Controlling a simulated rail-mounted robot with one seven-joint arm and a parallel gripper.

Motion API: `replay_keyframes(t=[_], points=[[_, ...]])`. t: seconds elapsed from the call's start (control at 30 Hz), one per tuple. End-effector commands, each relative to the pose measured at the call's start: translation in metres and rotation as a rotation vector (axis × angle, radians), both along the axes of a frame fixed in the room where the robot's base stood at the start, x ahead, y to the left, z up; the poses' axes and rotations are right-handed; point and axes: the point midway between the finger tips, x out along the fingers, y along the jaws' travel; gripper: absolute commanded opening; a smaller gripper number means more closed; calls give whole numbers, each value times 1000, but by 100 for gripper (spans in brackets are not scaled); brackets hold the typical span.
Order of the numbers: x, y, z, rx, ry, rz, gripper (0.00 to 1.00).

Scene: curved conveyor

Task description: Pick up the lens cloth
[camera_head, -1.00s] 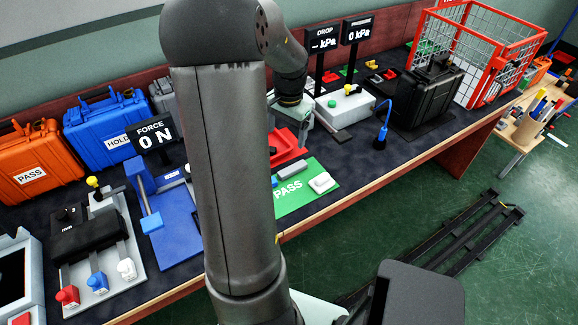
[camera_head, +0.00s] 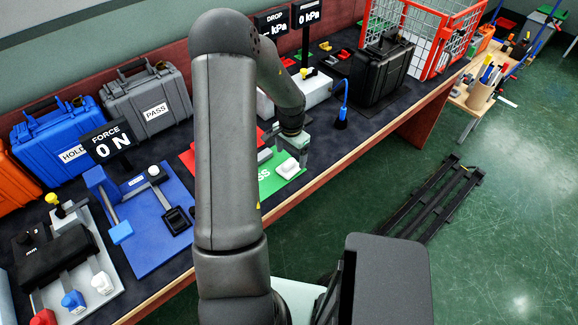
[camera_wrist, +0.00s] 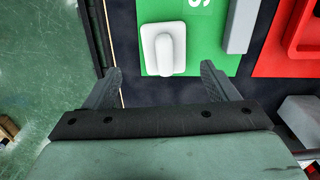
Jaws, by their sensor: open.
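I cannot tell for sure which thing is the lens cloth. A white rounded block with a raised grip (camera_wrist: 163,48) lies on the green PASS mat (camera_wrist: 212,48) in the wrist view. It also shows in the head view (camera_head: 288,169), near the mat's right edge. My gripper (camera_wrist: 160,68) is open and empty. Its fingers stand apart on either side of the white block's near end. In the head view my gripper (camera_head: 296,148) is over the far side of the green mat (camera_head: 270,182), close to the block.
A grey bar (camera_wrist: 240,25) lies beside the block, with a red tray (camera_wrist: 300,40) to its right. A blue fixture (camera_head: 150,225), a grey PASS case (camera_head: 150,105) and a black case (camera_head: 382,72) stand on the bench. The wooden bench edge (camera_head: 330,160) runs close by.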

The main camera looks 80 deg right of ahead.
Motion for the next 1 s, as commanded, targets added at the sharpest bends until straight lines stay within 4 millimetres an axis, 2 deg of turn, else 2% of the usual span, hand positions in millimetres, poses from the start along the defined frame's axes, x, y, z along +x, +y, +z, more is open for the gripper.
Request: replay_keyframes(t=[0.17,0.4,0.7,0.73,0.8,0.9,1.0], points=[[2,0,-13,3,-1,-1,80],[6,-2,-47,2,0,-1,80],[6,-3,-54,-1,-1,0,80],[6,-3,-54,-1,-1,0,74],[6,-3,-54,-1,-1,0,55],[6,-3,-54,-1,-1,1,32],[6,-3,-54,-1,-1,1,31]])
